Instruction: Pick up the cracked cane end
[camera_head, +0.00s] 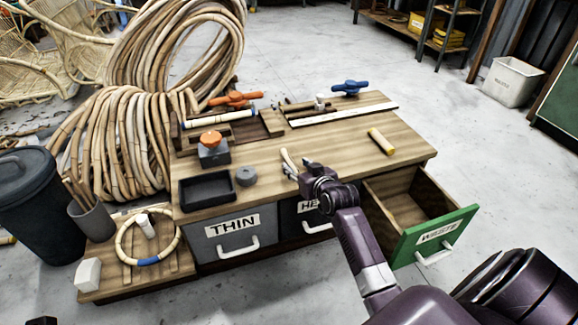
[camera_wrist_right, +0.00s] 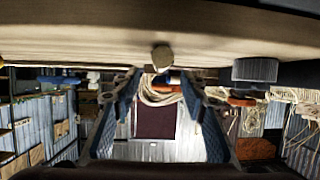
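A short, pale, slightly bent cane piece (camera_head: 288,160), likely the cracked cane end, lies on the wooden worktop beside my right gripper (camera_head: 293,171). No crack can be made out at this size. In the right wrist view its blunt end (camera_wrist_right: 162,58) shows beyond the fingertips, centred between them. My right gripper (camera_wrist_right: 162,82) is open, its two blue-grey fingers apart with nothing held. A thicker, yellowish cane piece (camera_head: 381,141) lies farther right on the worktop. My left gripper is not in view.
The green-fronted WASTE drawer (camera_head: 436,236) stands open at the right; its visible floor is bare. The THIN drawer (camera_head: 233,235) is shut. A black tray (camera_head: 207,189) and grey round piece (camera_head: 246,176) sit left of the gripper. Orange (camera_head: 236,99) and blue (camera_head: 350,87) clamps are behind.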

